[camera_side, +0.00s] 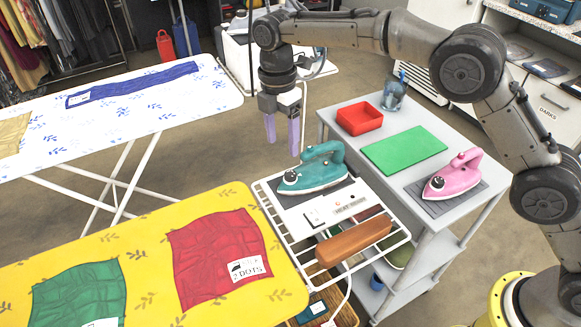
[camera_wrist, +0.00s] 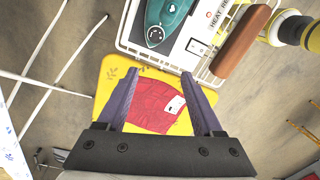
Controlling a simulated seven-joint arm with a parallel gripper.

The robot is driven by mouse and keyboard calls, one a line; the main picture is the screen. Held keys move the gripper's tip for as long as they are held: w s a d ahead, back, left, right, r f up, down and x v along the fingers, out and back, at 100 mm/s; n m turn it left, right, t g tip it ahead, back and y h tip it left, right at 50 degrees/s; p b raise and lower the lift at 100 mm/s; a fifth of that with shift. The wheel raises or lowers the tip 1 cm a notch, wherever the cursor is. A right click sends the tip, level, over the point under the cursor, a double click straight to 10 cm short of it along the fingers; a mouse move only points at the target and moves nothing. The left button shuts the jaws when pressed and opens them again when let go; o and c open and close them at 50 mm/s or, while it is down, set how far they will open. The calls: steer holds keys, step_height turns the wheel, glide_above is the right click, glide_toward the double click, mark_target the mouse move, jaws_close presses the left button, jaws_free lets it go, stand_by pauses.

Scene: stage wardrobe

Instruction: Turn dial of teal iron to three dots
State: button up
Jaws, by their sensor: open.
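The teal iron (camera_side: 316,170) rests on a dark pad on the white wire rack at the end of the yellow ironing board. Its round dark dial (camera_side: 291,177) is on the near left part of its body. The dots around the dial are too small to read. The wrist view shows the iron (camera_wrist: 172,14) at the top, with its dial (camera_wrist: 155,36) facing me. My gripper (camera_side: 283,146) hangs in the air to the left of the iron and higher up, apart from it. Its two purple fingers, also in the wrist view (camera_wrist: 160,80), are open with nothing between them.
A pink iron (camera_side: 455,176) stands on the grey cart beside a green mat (camera_side: 404,150) and a red tray (camera_side: 359,119). A red cloth (camera_side: 215,255) lies on the yellow board (camera_side: 150,240).

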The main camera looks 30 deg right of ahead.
mark_target(290, 174)
steer(key=shift+m+t, duration=0.3)
steer(key=d+f, duration=0.1)
steer(key=f, duration=0.3)
steer(key=w+f, duration=0.1)
steer(key=f, duration=0.2)
steer(key=d+f, duration=0.1)
steer(key=f, duration=0.3)
steer(key=shift+w+d+f, duration=0.15)
steer(key=shift+d+f, duration=0.15)
jaws_close()
